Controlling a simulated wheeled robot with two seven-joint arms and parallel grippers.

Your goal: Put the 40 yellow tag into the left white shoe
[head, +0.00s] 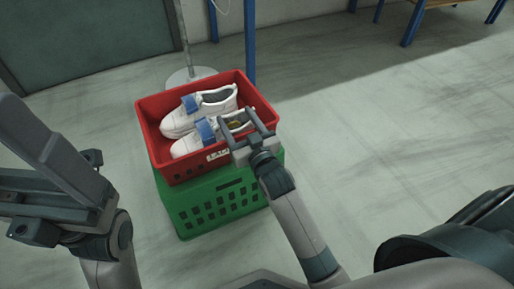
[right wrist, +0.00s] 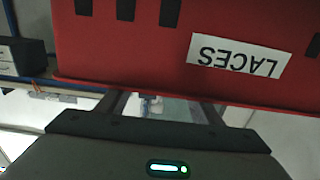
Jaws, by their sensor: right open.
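Two white shoes with blue straps lie side by side in a red crate. The farther shoe (head: 208,104) is at the back, and the nearer shoe (head: 188,143) is at the front. Which one is the left shoe I cannot tell for sure.
The red crate (head: 160,163) sits on a green crate (head: 187,213). A label reading LACES (right wrist: 238,55) is on the red wall in the right wrist view. A pole base (head: 190,75) and a blue post (head: 250,40) stand behind. The floor to the right is clear.

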